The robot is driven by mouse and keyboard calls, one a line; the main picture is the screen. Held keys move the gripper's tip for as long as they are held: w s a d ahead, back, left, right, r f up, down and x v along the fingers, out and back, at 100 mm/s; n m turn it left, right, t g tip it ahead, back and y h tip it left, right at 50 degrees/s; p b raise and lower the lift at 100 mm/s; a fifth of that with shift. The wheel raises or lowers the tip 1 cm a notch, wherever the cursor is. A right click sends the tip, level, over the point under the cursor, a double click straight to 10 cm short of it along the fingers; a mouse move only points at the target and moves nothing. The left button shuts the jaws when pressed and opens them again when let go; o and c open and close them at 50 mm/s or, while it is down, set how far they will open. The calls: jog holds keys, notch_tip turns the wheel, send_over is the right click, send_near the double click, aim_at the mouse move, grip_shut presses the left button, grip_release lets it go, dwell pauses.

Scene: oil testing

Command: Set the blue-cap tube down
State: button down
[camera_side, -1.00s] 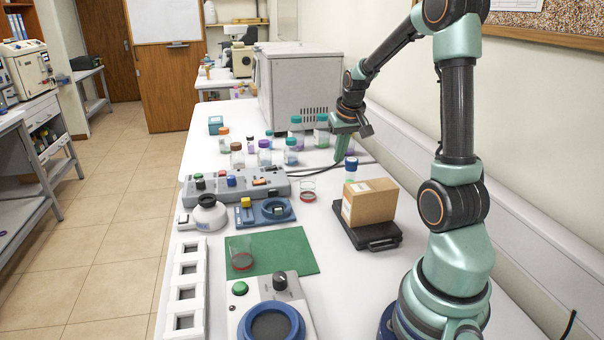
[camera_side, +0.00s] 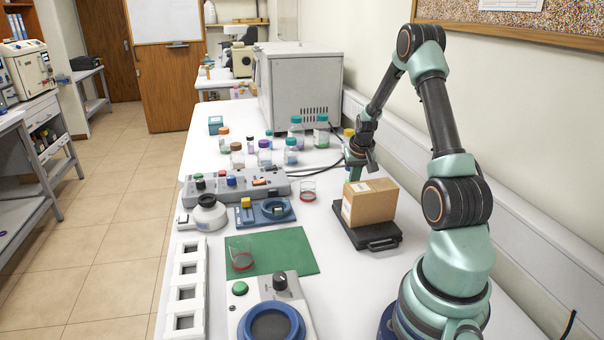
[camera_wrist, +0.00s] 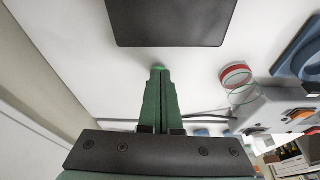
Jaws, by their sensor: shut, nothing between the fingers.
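My gripper (camera_side: 354,178) is just behind the cardboard box, pointing down. In the wrist view its two green fingers (camera_wrist: 158,72) are closed together, with no tube seen clearly between them. I cannot make out the blue-cap tube in either current view. In the side view my gripper and the box cover the place where a blue cap showed earlier, so the tube may be hidden there.
The cardboard box (camera_side: 370,203) sits on a black base (camera_side: 377,238) in front of my gripper. A red-based beaker (camera_side: 308,191) stands to the left, also in the wrist view (camera_wrist: 237,76). A grey button panel (camera_side: 240,186) and several capped bottles (camera_side: 291,152) are farther left and back.

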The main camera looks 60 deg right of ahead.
aim_at(347, 172)
jog(key=shift+w+d+f, duration=0.1)
jog(key=shift+f, duration=0.45)
jog(key=shift+w+d, duration=1.2)
jog(key=shift+d, duration=0.25)
jog(key=shift+w+d, duration=1.15)
jog(key=shift+d, duration=0.25)
jog(key=shift+r, duration=0.1)
